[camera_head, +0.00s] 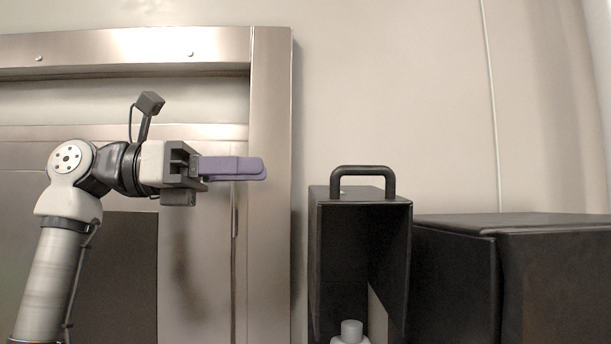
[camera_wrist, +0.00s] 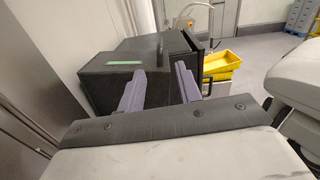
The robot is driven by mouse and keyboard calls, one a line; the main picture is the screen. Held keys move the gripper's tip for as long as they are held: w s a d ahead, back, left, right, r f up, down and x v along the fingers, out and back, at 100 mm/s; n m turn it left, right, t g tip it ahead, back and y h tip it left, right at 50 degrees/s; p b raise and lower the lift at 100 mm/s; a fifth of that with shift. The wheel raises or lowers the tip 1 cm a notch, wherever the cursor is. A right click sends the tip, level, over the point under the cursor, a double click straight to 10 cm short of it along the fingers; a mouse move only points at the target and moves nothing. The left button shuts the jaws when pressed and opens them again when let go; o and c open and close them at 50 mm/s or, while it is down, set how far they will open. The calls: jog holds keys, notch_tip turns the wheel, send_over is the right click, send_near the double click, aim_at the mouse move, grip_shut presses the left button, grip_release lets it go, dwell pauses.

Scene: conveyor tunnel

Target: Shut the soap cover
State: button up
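The soap cover (camera_head: 322,255) is a black box-shaped lid with an arched black handle (camera_head: 362,170) on its top side. It stands raised, its hollow side showing in the head view.
A larger black box (camera_head: 555,275) stands to the right of the cover. A steel door frame (camera_head: 270,110) is behind my arm. Yellow crates (camera_wrist: 222,62) stand on the floor beyond in the wrist view. The space between my fingertips and the cover looks clear.

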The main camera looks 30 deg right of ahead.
aim_at(354, 171)
jog(key=p+x, duration=0.3)
jog(key=x, duration=1.1)
jog(key=shift+s+f, duration=0.1)
jog(key=shift+f, duration=0.05)
jog(key=shift+c, duration=0.4)
grip_shut()
